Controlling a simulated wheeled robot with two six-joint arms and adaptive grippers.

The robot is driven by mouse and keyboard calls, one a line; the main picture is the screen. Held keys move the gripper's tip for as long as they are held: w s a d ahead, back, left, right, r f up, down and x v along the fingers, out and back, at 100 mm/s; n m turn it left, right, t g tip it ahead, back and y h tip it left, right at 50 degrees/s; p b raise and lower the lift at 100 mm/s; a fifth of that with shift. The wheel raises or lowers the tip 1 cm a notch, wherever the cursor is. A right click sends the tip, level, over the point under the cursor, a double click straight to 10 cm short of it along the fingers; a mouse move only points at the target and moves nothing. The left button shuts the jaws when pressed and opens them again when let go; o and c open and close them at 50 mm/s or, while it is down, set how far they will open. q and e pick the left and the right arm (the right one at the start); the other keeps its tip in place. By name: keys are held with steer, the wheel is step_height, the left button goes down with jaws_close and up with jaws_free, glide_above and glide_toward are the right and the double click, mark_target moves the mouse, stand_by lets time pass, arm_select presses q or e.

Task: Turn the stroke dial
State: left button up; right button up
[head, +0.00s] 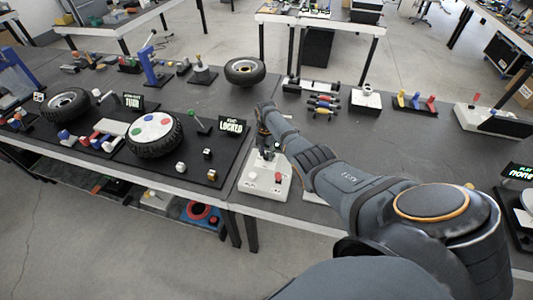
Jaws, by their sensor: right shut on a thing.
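My right arm reaches in from the lower right. My right gripper (266,143) points down at the back of a white control box (262,184) near the table's front edge. The gripper is shut on what appears to be the stroke dial, which the fingers and wrist mostly hide. The box has a red button (278,178) and small pale knobs on its front part. The dial's setting cannot be read. My left gripper is not in view.
A black board to the left carries a wheel with coloured spots (153,134) and a "LOCKED" sign (231,126).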

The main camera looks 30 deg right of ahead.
mark_target(267, 155)
steer(key=shift+n, duration=0.3)
stand_by(0.4)
steer(key=o, duration=1.2)
steer(key=shift+c, duration=0.2)
steer(key=shift+r, duration=0.45)
step_height(267, 155, up, 11)
